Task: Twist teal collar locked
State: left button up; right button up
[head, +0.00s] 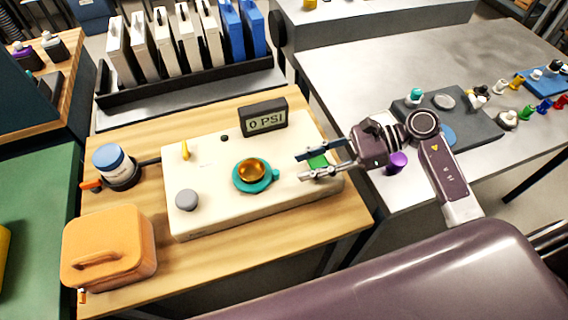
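The teal collar (257,184) is a ring around an amber dome (252,170) on the cream panel box (220,213). A small teal tab sticks out on its right side. My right gripper (304,166) comes in from the right, above the right part of the box. Its two fingers are spread apart and point left toward the collar, with a gap between them and the collar. A green patch (318,161) shows between the fingers, on or above the box. I cannot tell whether the collar is locked. My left gripper is not in view.
A dark display (264,118) reading "0 PSI" stands at the box's back edge. A yellow lever (185,150) and grey knob (187,200) are on the box's left. An orange case (109,246) and blue-capped jar (113,163) stand left of it. The front right wooden tabletop is clear.

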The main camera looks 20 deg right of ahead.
aim_at(285, 178)
jog(key=p+x, duration=0.1)
jog(key=x, duration=0.4)
jog(key=shift+a+f, duration=0.1)
jog(key=shift+a, duration=0.2)
jog(key=shift+f, duration=0.1)
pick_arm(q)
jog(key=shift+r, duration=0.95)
pick_arm(e)
grip_shut()
